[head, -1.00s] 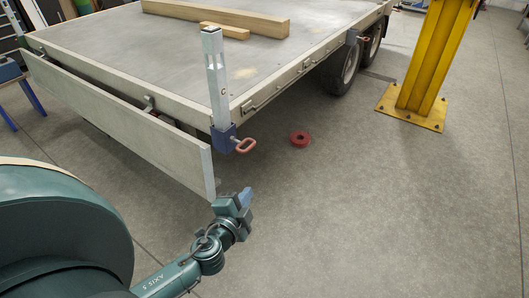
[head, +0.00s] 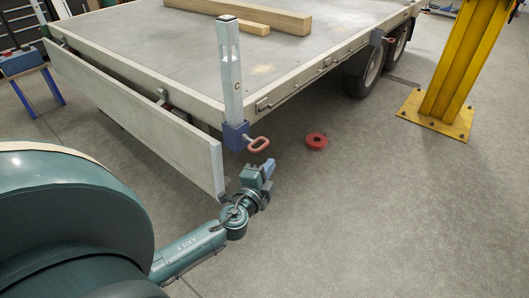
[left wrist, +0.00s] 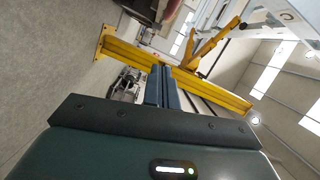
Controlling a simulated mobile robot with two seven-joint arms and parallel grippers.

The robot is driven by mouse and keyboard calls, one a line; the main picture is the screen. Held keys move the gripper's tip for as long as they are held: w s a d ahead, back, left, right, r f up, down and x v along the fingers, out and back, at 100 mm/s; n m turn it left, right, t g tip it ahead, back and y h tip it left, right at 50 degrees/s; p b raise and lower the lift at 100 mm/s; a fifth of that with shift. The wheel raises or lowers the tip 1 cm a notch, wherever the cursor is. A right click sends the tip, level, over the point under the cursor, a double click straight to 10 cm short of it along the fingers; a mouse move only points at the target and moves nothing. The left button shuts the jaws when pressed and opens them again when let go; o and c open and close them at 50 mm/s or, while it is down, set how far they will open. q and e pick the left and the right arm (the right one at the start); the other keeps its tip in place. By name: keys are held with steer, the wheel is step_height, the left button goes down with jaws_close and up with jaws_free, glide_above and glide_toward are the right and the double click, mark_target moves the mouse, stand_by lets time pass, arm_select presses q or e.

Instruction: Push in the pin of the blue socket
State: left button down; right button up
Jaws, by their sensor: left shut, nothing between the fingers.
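The blue socket (head: 235,136) sits at the trailer's near corner and holds an upright grey post (head: 230,75). Its pin (head: 258,144), with a red loop handle, sticks out to the right of the socket. My left gripper (head: 268,167) is shut and empty, just below and slightly right of the pin handle in the head view, apart from it in the picture. In the left wrist view the closed fingers (left wrist: 162,88) point away from the camera; I cannot make out the socket or pin there. My right gripper is not in view.
The lowered trailer board (head: 140,125) hangs left of the socket, its end close to my left arm. A red ring (head: 316,141) lies on the floor to the right. A yellow column (head: 455,70) stands at far right. Timber (head: 260,15) lies on the trailer bed.

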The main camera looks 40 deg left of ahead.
mark_target(253, 150)
arm_select(q)
steer(key=w+a+f+b, duration=0.1)
steer(key=w+a, duration=0.4)
steer(key=shift+w, duration=0.15)
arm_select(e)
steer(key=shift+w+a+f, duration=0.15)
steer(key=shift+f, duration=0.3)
arm_select(q)
steer(key=shift+f, duration=0.1)
